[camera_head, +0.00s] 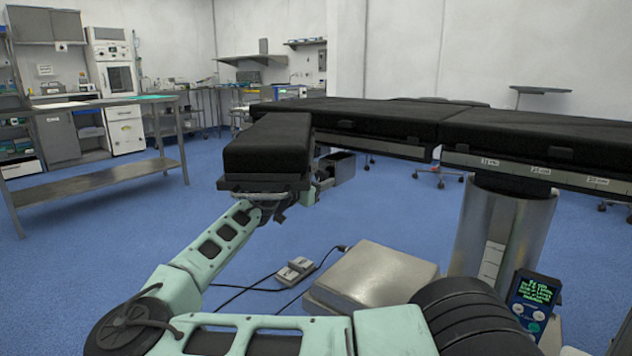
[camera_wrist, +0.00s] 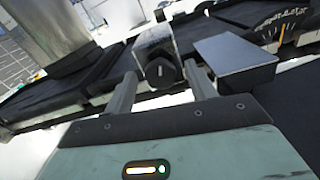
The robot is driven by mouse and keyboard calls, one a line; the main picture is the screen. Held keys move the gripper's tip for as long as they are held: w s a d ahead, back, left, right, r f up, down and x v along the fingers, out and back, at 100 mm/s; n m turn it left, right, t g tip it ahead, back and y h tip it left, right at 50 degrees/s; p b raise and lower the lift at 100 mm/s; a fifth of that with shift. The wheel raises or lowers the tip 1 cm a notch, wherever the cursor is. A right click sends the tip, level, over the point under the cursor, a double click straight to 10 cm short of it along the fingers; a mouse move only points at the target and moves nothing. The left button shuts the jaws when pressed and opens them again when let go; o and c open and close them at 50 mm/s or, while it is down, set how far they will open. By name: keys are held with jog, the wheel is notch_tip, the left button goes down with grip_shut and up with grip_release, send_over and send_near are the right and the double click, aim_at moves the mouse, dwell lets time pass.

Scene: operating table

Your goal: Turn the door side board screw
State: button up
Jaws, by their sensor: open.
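The side board (camera_head: 268,145) is a black padded board at the near end of the operating table. Below and beside it, in the head view, is a small clamp part (camera_head: 318,190). In the wrist view a black round screw knob (camera_wrist: 160,73) sits on a pale metal block (camera_wrist: 153,40). My gripper (camera_wrist: 160,80) is open, with one finger on each side of the knob and visible gaps between. It holds nothing. In the head view my arm reaches up under the board's front edge, and the gripper's fingers are hidden there.
A dark grey box (camera_head: 338,167) hangs beside the board; it also shows right of the fingers in the wrist view (camera_wrist: 236,62). The table's steel column (camera_head: 503,230) stands to the right, above a metal base (camera_head: 370,278). A foot pedal (camera_head: 295,270) lies on the floor.

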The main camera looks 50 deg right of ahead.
jog(key=shift+c, duration=0.4)
jog(key=c, duration=0.9)
